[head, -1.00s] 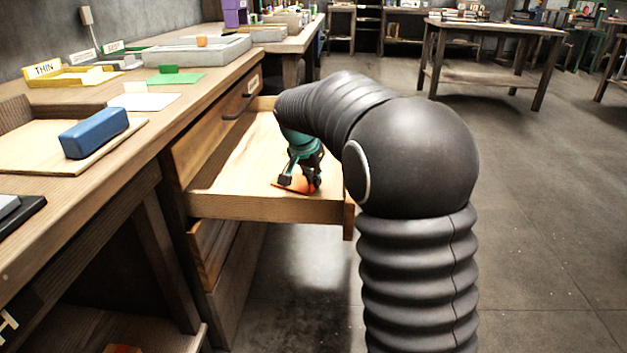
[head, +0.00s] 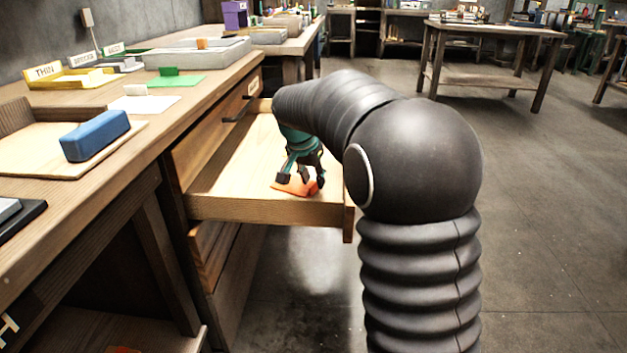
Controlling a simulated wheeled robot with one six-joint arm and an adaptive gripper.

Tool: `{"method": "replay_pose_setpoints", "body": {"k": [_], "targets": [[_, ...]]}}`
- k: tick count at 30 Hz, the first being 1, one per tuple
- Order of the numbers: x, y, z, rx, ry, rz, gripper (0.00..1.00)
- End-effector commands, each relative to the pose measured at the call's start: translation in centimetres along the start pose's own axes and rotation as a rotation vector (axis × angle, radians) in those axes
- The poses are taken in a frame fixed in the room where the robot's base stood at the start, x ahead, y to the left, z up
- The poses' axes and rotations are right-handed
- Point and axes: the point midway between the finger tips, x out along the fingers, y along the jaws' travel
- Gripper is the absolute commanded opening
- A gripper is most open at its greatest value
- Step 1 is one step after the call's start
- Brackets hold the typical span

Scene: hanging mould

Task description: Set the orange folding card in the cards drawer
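The orange folding card (head: 296,188) lies inside the pulled-out drawer (head: 240,207), near its front right corner. My gripper (head: 300,180) is just above the card, pointing down, with its fingers spread apart. A little space shows between the fingers, and the card looks free of them. Part of the card is hidden behind the fingers.
The workbench (head: 200,85) on the left holds a blue block (head: 95,135) on a wooden board, a white card, a green card (head: 175,80) and a yellow tray (head: 75,78). The rest of the drawer floor looks clear. Open floor lies to the right.

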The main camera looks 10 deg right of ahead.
Motion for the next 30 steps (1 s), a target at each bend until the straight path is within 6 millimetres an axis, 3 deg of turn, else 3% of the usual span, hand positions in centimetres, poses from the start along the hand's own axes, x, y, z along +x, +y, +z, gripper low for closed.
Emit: {"method": "replay_pose_setpoints", "body": {"k": [6,13,18,25,30], "targets": [[-4.7,-0.1,-0.1,-0.001,0.003,-0.003,0.31],[-8.7,0.0,-0.1,0.000,0.002,-0.003,0.31],[-10.2,0.0,0.0,-0.001,0.001,-0.002,0.31],[-10.8,0.3,0.2,-0.005,-0.001,-0.003,0.31],[-12.4,3.0,1.9,-0.068,-0.005,-0.035,0.31]]}}
